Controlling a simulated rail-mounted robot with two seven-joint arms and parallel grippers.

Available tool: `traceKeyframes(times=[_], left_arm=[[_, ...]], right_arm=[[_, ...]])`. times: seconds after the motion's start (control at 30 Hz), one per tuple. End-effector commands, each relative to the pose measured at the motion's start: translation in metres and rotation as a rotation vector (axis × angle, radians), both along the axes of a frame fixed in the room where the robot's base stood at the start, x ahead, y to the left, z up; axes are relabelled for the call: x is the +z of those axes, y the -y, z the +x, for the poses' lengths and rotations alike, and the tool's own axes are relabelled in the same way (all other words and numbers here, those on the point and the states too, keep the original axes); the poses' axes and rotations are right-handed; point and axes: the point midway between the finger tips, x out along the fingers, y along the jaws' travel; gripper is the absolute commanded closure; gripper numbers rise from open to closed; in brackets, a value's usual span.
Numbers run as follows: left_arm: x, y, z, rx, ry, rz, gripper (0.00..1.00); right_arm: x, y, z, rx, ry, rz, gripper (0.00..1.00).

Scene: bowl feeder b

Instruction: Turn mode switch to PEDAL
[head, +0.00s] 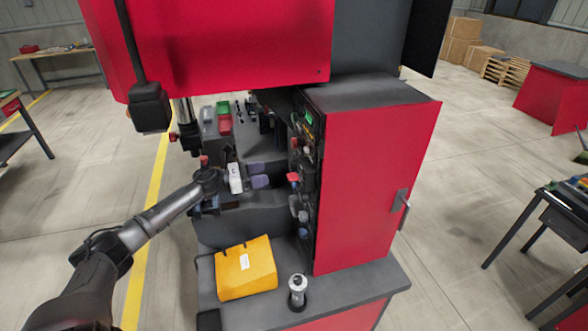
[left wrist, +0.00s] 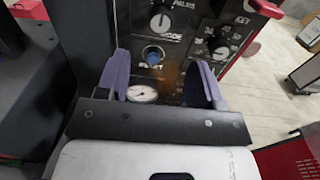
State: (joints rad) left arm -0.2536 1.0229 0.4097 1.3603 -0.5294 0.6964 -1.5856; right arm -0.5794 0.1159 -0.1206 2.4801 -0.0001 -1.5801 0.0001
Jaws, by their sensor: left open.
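The control panel (left wrist: 185,60) fills the upper part of the left wrist view. A grey rotary knob (left wrist: 162,21) at its top, with lettering beside it that seems to read MODE, looks like the mode switch; its setting is too small to read. My left gripper (left wrist: 162,78) is open and empty, its two purple fingers apart and pointing at the panel, below that knob. In the head view my left gripper (head: 259,175) is left of the red cabinet (head: 372,180), whose panel side shows edge-on. My right gripper is not in view.
A second knob (left wrist: 217,45) sits right of the first. A blue button (left wrist: 153,55) and a round gauge (left wrist: 142,93) lie between the finger lines. A red housing (head: 220,45) overhangs the machine.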

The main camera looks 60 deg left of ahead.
Motion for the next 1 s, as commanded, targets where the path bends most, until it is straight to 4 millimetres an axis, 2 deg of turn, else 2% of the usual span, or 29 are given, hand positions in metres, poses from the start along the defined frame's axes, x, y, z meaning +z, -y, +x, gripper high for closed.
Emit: traceKeyframes(times=[0.1, 0.5, 0.7, 1.0], left_arm=[[0.003, 0.006, 0.019, 0.0, 0.003, 0.0, 0.39], [0.003, 0.021, 0.068, 0.001, 0.004, -0.002, 0.39], [0.001, 0.026, 0.084, 0.002, 0.002, -0.002, 0.39], [0.0, 0.03, 0.094, 0.001, -0.001, -0.002, 0.39]], right_arm=[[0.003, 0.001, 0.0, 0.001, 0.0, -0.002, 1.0], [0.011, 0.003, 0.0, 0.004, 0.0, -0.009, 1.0], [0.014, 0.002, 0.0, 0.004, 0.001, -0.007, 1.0], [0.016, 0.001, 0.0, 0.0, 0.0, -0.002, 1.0]])
